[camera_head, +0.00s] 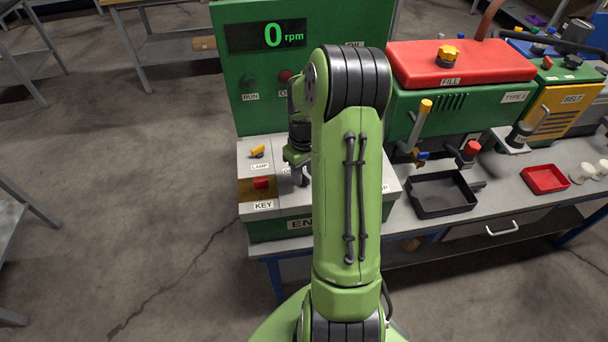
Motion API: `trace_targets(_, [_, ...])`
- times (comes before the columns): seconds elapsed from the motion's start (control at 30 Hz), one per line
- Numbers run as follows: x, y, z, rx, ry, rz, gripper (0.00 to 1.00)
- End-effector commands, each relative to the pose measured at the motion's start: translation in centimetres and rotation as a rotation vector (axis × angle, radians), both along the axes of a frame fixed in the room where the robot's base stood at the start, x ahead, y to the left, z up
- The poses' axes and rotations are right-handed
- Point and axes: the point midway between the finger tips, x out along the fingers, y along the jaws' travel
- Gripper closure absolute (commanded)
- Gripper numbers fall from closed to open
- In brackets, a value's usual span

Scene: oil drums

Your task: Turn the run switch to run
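The green control box (270,230) has a pale top panel with an orange switch (258,151) over a LAMP label and a red control (262,183) over a KEY label. My gripper (301,181) points down over this panel, right of the KEY control. My arm covers the panel's middle, and no control labelled as the run switch shows; it may be hidden there. I cannot tell whether the gripper touches anything or whether its fingers are open. The upright green panel behind has a display (268,36) reading 0 rpm and a dark RUN lamp (249,82).
Right of my arm stand a red-topped machine (445,64) marked FILL, levers, a black tray (441,194) and a red tray (545,179) on the grey bench (480,216). A yellow BELT unit (568,105) is farther right. Open floor lies left.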

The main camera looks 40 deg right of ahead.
Motion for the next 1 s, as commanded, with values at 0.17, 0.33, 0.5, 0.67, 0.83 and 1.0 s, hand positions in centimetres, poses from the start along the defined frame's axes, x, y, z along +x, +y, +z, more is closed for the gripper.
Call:
trace_targets(0.17, [0.00,0.03,-0.81,0.000,0.000,0.001,0.62])
trace_targets(0.33, [0.00,0.03,-0.74,0.000,0.000,0.001,0.63])
trace_targets(0.5, [0.00,0.03,-0.72,0.000,0.000,0.001,0.89])
trace_targets(0.67, [0.00,0.02,-0.70,0.000,0.000,0.001,1.00])
trace_targets(0.83, [0.01,0.03,-0.69,0.000,0.000,-0.004,1.00])
trace_targets(1.0, [0.01,0.06,-0.68,-0.001,0.000,-0.042,1.00])
